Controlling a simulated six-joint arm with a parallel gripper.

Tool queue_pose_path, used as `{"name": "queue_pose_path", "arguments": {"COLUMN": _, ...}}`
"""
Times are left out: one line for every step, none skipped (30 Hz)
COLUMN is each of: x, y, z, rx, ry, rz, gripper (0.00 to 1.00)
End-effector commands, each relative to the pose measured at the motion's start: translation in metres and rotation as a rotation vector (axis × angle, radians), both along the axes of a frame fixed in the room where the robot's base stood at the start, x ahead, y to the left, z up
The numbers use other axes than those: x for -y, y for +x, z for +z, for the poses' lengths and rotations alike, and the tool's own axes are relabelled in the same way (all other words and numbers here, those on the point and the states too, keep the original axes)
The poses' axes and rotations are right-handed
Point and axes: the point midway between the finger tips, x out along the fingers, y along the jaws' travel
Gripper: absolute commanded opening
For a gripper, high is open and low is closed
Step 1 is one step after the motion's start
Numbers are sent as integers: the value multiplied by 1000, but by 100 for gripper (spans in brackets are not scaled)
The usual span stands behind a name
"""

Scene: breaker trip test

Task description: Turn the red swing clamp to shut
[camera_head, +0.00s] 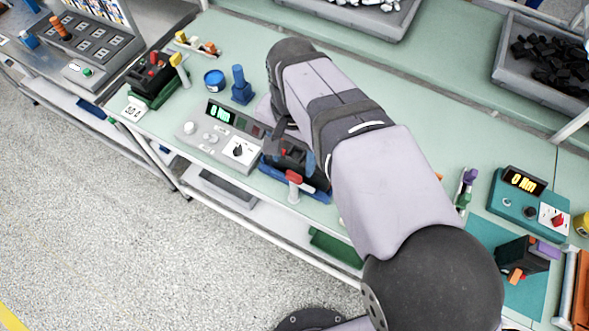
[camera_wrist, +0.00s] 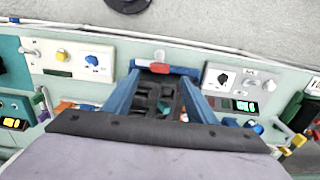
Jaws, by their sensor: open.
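The red swing clamp (camera_head: 293,176) stands at the front edge of the blue fixture (camera_head: 318,194), beside a dark breaker block (camera_head: 291,152). In the wrist view the red clamp (camera_wrist: 162,68) lies across the picture just beyond the breaker block (camera_wrist: 158,97), with a pale knob behind it. My gripper (camera_wrist: 160,77) is open, its two blue fingers reaching along both sides of the block, short of the clamp. I cannot tell whether they touch the block. In the head view my arm hides most of the gripper and part of the fixture.
A grey test panel (camera_head: 215,132) with a green display and dial stands left of the fixture. A blue peg stand (camera_head: 241,87) and blue tin (camera_head: 214,79) are behind it. A teal meter (camera_head: 525,198) stands at right. The table's front edge runs close to the fixture.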

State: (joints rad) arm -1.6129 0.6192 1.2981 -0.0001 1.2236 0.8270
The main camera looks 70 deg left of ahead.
Motion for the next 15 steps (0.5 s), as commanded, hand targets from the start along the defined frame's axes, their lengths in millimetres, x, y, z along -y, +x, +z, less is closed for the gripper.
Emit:
{"name": "queue_pose_path", "arguments": {"x": 1, "y": 0, "z": -3, "rx": 0, "ry": -3, "rz": 0, "gripper": 52}}
{"name": "queue_pose_path", "arguments": {"x": 1, "y": 0, "z": -5, "rx": 0, "ry": -4, "rz": 0, "gripper": 52}}
{"name": "queue_pose_path", "arguments": {"x": 1, "y": 0, "z": -9, "rx": 0, "ry": -6, "rz": 0, "gripper": 52}}
{"name": "queue_pose_path", "arguments": {"x": 1, "y": 1, "z": -12, "rx": 0, "ry": -4, "rz": 0, "gripper": 52}}
{"name": "queue_pose_path", "arguments": {"x": 1, "y": 1, "z": -15, "rx": 0, "ry": -6, "rz": 0, "gripper": 52}}
{"name": "queue_pose_path", "arguments": {"x": 2, "y": 1, "z": -20, "rx": 1, "ry": -5, "rz": 0, "gripper": 52}}
{"name": "queue_pose_path", "arguments": {"x": 2, "y": 1, "z": -24, "rx": 0, "ry": -6, "rz": 0, "gripper": 52}}
{"name": "queue_pose_path", "arguments": {"x": 1, "y": 1, "z": -28, "rx": 0, "ry": -6, "rz": 0, "gripper": 52}}
{"name": "queue_pose_path", "arguments": {"x": 2, "y": 1, "z": -33, "rx": 1, "ry": -6, "rz": 0, "gripper": 52}}
{"name": "queue_pose_path", "arguments": {"x": 2, "y": 1, "z": -37, "rx": 0, "ry": -6, "rz": 0, "gripper": 52}}
{"name": "queue_pose_path", "arguments": {"x": 2, "y": 1, "z": -41, "rx": 0, "ry": -6, "rz": 0, "gripper": 52}}
{"name": "queue_pose_path", "arguments": {"x": 2, "y": 1, "z": -46, "rx": 0, "ry": -4, "rz": 0, "gripper": 52}}
{"name": "queue_pose_path", "arguments": {"x": 2, "y": 1, "z": -50, "rx": 0, "ry": -6, "rz": 0, "gripper": 52}}
{"name": "queue_pose_path", "arguments": {"x": 2, "y": 1, "z": -53, "rx": 0, "ry": -6, "rz": 0, "gripper": 52}}
{"name": "queue_pose_path", "arguments": {"x": 1, "y": 1, "z": -57, "rx": 0, "ry": -4, "rz": 0, "gripper": 52}}
